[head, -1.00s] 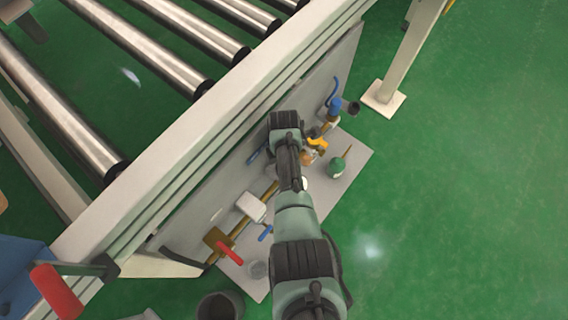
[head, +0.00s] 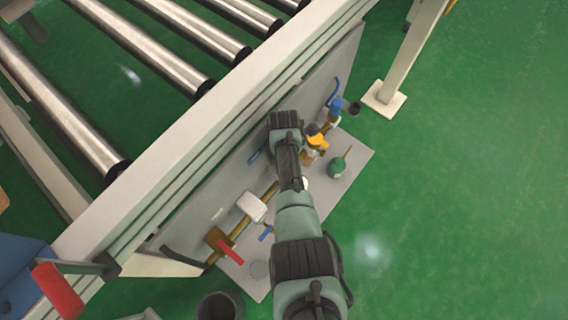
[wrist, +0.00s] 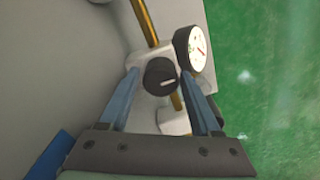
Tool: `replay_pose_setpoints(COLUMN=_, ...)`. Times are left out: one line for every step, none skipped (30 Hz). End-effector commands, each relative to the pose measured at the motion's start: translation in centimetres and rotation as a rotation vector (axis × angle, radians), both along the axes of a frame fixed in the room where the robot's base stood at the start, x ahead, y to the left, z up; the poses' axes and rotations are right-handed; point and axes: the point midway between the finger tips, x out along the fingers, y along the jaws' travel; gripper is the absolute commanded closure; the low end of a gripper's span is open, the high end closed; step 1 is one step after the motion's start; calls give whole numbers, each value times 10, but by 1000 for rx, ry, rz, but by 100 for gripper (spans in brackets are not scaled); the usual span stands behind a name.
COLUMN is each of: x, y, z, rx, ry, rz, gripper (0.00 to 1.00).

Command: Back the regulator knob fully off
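The regulator knob (wrist: 160,76) is black and round with a pale mark across its face. It sits on a light grey regulator body (wrist: 140,54) in the wrist view. A white round gauge (wrist: 196,48) with a red needle is just to its right. My gripper (wrist: 160,74) has its two blue fingers apart, one on each side of the knob. A narrow gap seems to show on both sides, so I see no clear grip. In the head view my arm hides the fingers and the knob.
In the head view, a grey panel carries a brass pipe, a white box (head: 251,206), a red handle (head: 230,251) and a yellow fitting (head: 317,141). A green bottle-like part (head: 336,168) stands on the base plate. Conveyor rollers (head: 165,60) lie upper left. Green floor is open at right.

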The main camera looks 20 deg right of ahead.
Motion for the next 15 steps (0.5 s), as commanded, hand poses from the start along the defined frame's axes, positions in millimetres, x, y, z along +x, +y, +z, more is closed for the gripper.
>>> replay_pose_setpoints(x=0, y=-1, z=0, rx=-1, ry=0, rz=-1, gripper=36)
replay_pose_setpoints(x=0, y=-1, z=0, rx=-1, ry=0, rz=-2, gripper=36)
replay_pose_setpoints(x=0, y=-1, z=0, rx=-1, ry=0, rz=-2, gripper=36)
replay_pose_setpoints(x=0, y=-1, z=0, rx=-2, ry=0, rz=-2, gripper=36)
replay_pose_setpoints(x=0, y=-1, z=0, rx=-2, ry=0, rz=-2, gripper=36)
replay_pose_setpoints(x=0, y=-1, z=2, rx=-2, ry=0, rz=-3, gripper=36)
replay_pose_setpoints(x=0, y=-1, z=4, rx=-2, ry=-1, rz=-3, gripper=36)
replay_pose_setpoints(x=0, y=-2, z=7, rx=-3, ry=-1, rz=-3, gripper=36)
replay_pose_setpoints(x=0, y=-2, z=13, rx=-3, ry=-2, rz=-3, gripper=36)
replay_pose_setpoints(x=0, y=-2, z=17, rx=-3, ry=-1, rz=-3, gripper=36)
replay_pose_setpoints(x=0, y=-2, z=23, rx=-3, ry=-2, rz=-3, gripper=36)
replay_pose_setpoints(x=0, y=-2, z=31, rx=-3, ry=-2, rz=-3, gripper=36)
replay_pose_setpoints(x=0, y=-2, z=38, rx=-3, ry=-2, rz=-3, gripper=36)
replay_pose_setpoints(x=0, y=-2, z=45, rx=-3, ry=-2, rz=-3, gripper=36)
replay_pose_setpoints(x=0, y=-2, z=54, rx=-3, ry=-2, rz=-3, gripper=36)
